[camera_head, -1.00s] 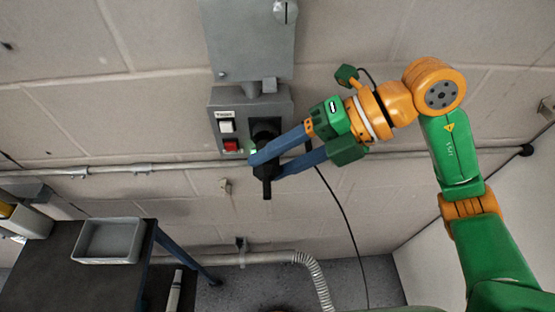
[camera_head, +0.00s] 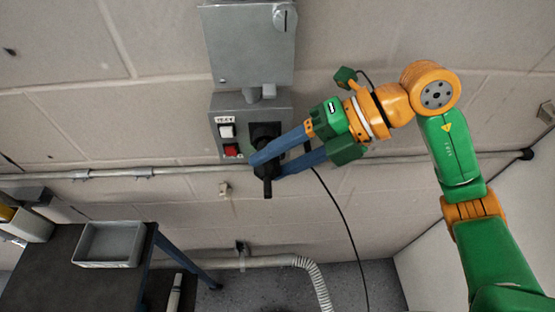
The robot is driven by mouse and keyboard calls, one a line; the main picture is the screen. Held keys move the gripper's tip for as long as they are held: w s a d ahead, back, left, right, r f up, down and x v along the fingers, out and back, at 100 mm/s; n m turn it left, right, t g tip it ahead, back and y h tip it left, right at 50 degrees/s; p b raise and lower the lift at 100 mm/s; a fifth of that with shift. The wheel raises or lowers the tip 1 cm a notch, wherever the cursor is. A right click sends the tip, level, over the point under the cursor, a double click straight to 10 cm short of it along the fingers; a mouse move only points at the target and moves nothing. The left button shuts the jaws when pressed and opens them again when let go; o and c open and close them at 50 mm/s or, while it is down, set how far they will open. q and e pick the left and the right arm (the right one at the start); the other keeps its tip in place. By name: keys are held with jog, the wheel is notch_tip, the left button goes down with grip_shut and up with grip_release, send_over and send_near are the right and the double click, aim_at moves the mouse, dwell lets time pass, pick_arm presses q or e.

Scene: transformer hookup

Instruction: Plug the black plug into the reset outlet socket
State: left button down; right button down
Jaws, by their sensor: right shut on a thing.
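The grey outlet box (camera_head: 285,105) is on the wall under a larger grey cabinet (camera_head: 250,45). It carries a white button (camera_head: 226,131), a red button (camera_head: 232,150) and a dark socket (camera_head: 264,130) on its right side. My right gripper (camera_head: 262,168) has its blue fingers shut on the black plug (camera_head: 267,186) just below and in front of the socket. The plug's upper end overlaps the socket's lower part in the picture; I cannot tell if it is inserted. The fingers hide the plug's middle. My left gripper is not in view.
A horizontal conduit (camera_head: 130,172) runs along the wall behind the plug. A black cable (camera_head: 343,215) hangs right of the gripper to the floor. A dark table (camera_head: 45,265) with a grey tray (camera_head: 110,245) stands lower left. A ribbed hose (camera_head: 318,280) is near the floor.

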jog(key=shift+w+p, duration=0.3)
jog(key=shift+w, duration=0.7)
jog(key=shift+w+r, duration=0.1)
jog(key=shift+w, duration=0.05)
jog(key=c, duration=0.8)
grip_release()
jog(key=o, duration=0.5)
jog(key=shift+w, duration=0.2)
jog(key=shift+s, duration=0.15)
jog(key=shift+s+b, duration=0.45)
jog(key=shift+s, duration=2)
